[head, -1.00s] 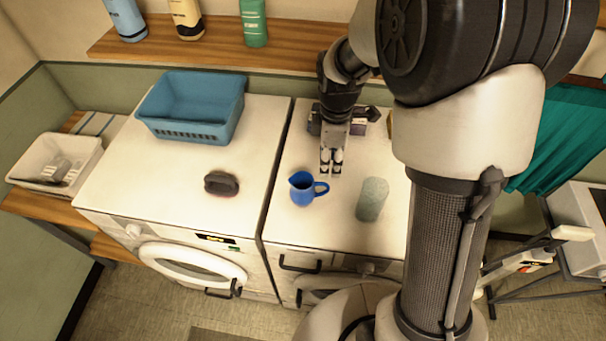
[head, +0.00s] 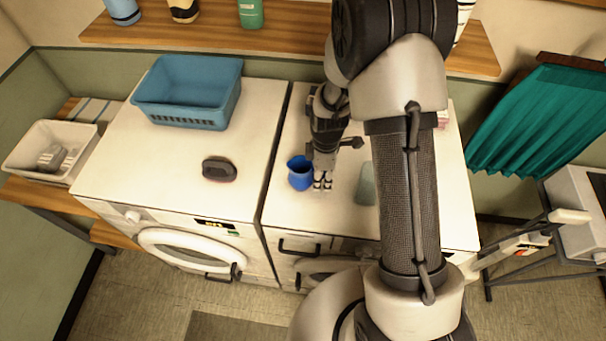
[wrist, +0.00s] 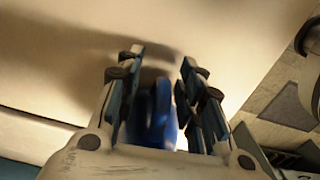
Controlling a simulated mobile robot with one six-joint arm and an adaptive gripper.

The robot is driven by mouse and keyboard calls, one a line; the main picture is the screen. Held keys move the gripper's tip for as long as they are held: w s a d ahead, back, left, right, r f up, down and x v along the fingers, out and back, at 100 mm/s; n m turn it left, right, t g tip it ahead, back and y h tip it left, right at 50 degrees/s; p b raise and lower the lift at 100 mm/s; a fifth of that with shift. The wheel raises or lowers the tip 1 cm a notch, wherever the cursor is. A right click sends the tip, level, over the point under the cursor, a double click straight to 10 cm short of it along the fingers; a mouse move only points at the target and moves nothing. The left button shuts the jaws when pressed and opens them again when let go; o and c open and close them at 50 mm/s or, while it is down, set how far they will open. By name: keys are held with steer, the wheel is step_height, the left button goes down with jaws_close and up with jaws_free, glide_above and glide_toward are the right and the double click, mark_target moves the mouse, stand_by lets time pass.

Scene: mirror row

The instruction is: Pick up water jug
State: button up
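The water jug is a small blue pitcher (head: 299,176) standing upright on the right-hand white machine's top. My gripper (head: 322,182) is low beside the jug's right side, where the handle is, and covers the handle in the head view. In the wrist view my gripper (wrist: 158,75) is open, with its fingers apart. The blurred blue jug (wrist: 162,118) shows between the fingers, its handle side toward me. I cannot tell whether either finger touches it.
A pale green cup-like object (head: 365,184) stands just right of my gripper, partly behind my arm. A dark handled object (head: 219,169) and a blue basket (head: 190,92) are on the left-hand machine. A wooden shelf (head: 290,40) runs along the back wall.

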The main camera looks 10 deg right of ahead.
steer(key=shift+f, duration=0.15)
steer(key=shift+c, duration=0.6)
jaws_close()
